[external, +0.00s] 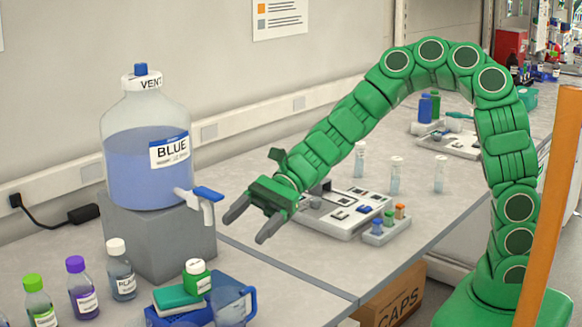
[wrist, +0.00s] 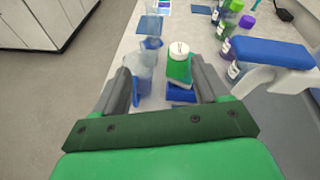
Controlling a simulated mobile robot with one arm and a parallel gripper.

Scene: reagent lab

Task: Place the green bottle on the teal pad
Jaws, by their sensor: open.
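The green bottle (external: 197,284) has a pale cap and a white label. It stands upright in the foreground of the external view, at the right side of the teal pad (external: 172,299); I cannot tell whether it rests on the pad or beside it. Its pale cap also shows in the wrist view (wrist: 179,49), between my fingers in the picture but farther off. The pad lies on a blue tray-like piece (external: 160,317). My gripper (external: 252,220) is open and empty, above and behind the bottle. Its two fingers also show in the wrist view (wrist: 160,72).
A clear blue jug (external: 234,302) stands right of the bottle. A large BLUE carboy (external: 140,165) with a protruding tap (external: 207,195) stands on a grey block (external: 165,240). Several capped bottles (external: 82,290) stand left. A grey tray (external: 335,220) lies behind my gripper.

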